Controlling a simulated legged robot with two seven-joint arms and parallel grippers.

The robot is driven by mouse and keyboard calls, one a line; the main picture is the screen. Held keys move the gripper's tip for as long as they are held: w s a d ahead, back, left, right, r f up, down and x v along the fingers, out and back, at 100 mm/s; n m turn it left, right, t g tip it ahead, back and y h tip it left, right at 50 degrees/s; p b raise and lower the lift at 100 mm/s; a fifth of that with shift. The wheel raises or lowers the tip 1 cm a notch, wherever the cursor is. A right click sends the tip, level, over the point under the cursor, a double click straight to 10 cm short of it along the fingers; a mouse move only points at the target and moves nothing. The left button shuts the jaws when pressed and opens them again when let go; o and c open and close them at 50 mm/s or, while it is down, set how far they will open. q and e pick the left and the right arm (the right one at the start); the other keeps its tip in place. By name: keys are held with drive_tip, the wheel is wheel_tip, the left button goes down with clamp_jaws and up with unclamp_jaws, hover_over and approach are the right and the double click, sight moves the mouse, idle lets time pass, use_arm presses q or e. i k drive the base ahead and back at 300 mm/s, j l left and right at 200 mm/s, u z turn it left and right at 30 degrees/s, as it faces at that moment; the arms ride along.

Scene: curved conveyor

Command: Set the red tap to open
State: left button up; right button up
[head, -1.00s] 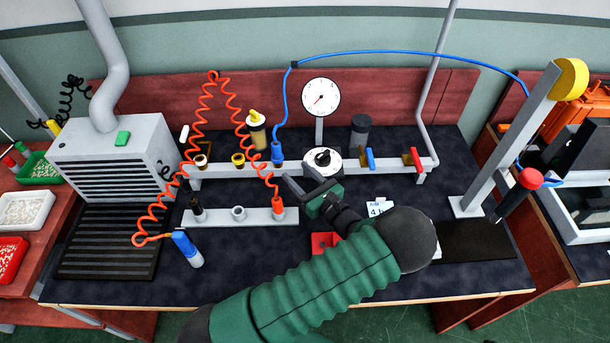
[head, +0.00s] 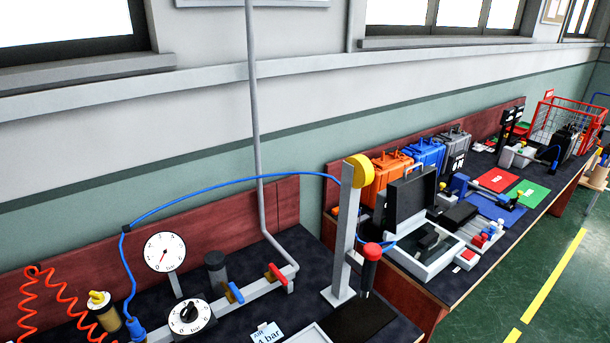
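The red tap (head: 277,273) sits near the right end of the grey air pipe (head: 262,290) on the left bench. Its red handle lies across the pipe's line. A blue tap (head: 235,293) sits to its left on the same pipe. A black regulator knob (head: 188,314) with a white dial is further left. The round pressure gauge (head: 165,252) stands above it. Neither gripper shows in the head view, so how they stand is hidden.
A grey post (head: 345,235) with a yellow wheel and a red-topped tool (head: 370,262) stand right of the tap. A blue hose (head: 215,186) arches overhead. A grey vertical pipe (head: 256,130) comes down behind. A second bench with cases (head: 425,153) extends right.

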sight(273, 272)
drive_tip(key=u, duration=1)
drive_tip(key=i+l+u, duration=0.15)
drive_tip(key=l, duration=0.45)
drive_tip(key=i+l+u, duration=0.1)
drive_tip(key=l, duration=0.55)
drive_tip(key=l+u, duration=0.15)
drive_tip(key=l, duration=0.5)
drive_tip(key=i, duration=0.05)
